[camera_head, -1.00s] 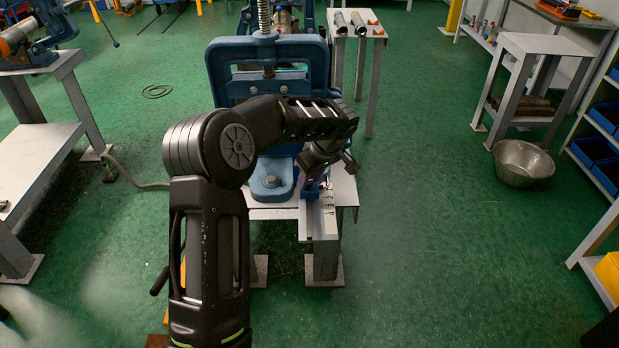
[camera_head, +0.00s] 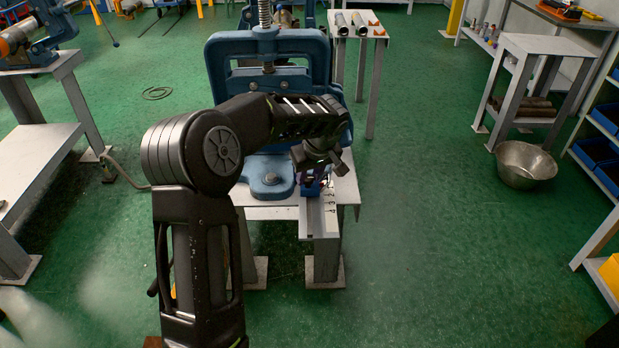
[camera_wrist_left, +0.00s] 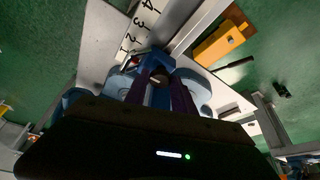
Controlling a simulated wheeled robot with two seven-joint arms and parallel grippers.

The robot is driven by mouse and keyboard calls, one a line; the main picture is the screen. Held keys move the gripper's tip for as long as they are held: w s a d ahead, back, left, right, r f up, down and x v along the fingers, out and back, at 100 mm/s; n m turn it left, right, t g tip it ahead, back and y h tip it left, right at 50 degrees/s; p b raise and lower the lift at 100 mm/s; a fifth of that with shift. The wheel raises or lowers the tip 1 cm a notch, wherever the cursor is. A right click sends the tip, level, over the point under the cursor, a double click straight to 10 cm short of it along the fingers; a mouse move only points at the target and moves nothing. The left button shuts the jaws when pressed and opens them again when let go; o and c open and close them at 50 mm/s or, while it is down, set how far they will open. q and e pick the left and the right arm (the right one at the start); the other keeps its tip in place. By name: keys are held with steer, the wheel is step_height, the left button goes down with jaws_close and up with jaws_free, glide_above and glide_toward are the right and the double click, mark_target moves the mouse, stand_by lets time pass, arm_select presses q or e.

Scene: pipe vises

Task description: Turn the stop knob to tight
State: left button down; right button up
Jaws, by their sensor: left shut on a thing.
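The blue pipe vise (camera_head: 225,62) stands on a light metal bench, with a tall screw at its top. At the bench's front right, a rail with a numbered scale (camera_head: 331,202) carries a small blue stop (camera_head: 311,189). In the left wrist view, the scale (camera_wrist_left: 139,30) and the blue stop (camera_wrist_left: 160,62) show above my fingers. My left gripper (camera_head: 313,178) reaches down over the stop. Its purple fingers (camera_wrist_left: 160,88) are shut on the small dark stop knob (camera_wrist_left: 158,78), which they mostly hide. My right gripper is out of view.
Another vise bench (camera_head: 40,140) stands at the left. A small table with pipes (camera_head: 376,36) is behind the vise. A metal bowl (camera_head: 525,163) and a shelf with blue bins (camera_head: 597,150) are at the right. The green floor between is clear.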

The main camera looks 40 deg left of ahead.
arm_select(q)
steer(key=c, duration=1.1)
jaws_free()
steer(key=shift+o, duration=0.2)
steer(key=shift+r, duration=0.1)
steer(key=v, duration=0.7)
steer(key=shift+r, duration=0.35)
steer(key=shift+d, duration=0.1)
